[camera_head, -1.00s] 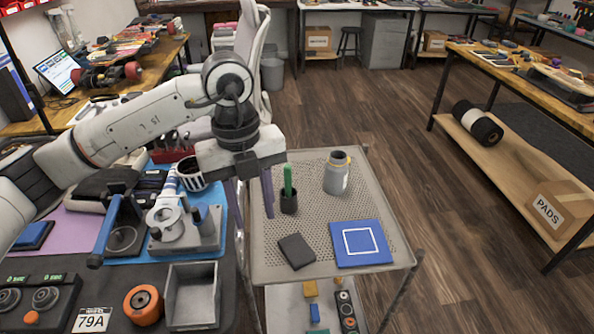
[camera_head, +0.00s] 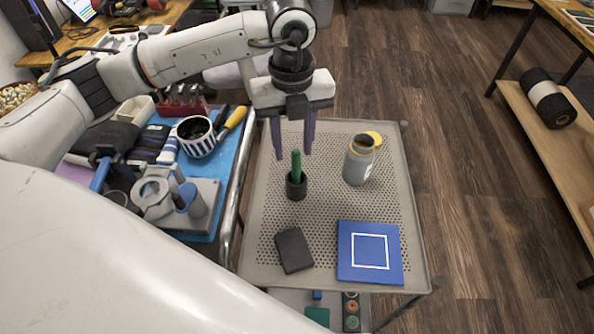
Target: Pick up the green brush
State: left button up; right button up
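The green brush (camera_head: 296,164) stands upright in a small dark cup (camera_head: 297,186) on the perforated metal tray top of a cart (camera_head: 270,255). Only its green handle shows above the cup's rim; its lower end is hidden inside. My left gripper (camera_head: 294,154) points down, with its two purple-grey fingers spread apart. From this view the fingers appear on either side of the brush's top, around or just behind it; the depth is hard to tell. Nothing is held between them. My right gripper is not in view.
A dark block (camera_head: 294,251) and a blue pad with a white square (camera_head: 369,252) lie nearer. A striped mug (camera_head: 197,137) and a grey fixture (camera_head: 178,200) stand on the left bench.

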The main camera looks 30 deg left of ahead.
pick_arm(q)
send_over(296, 183)
jog(key=f, duration=0.4)
jog(key=shift+w+a+f+p, duration=0.2)
jog(key=shift+w+f+p, duration=0.05)
jog(key=shift+w+p, duration=0.15)
jog(key=shift+f, duration=0.4)
jog(key=shift+c, duration=0.2)
grip_shut()
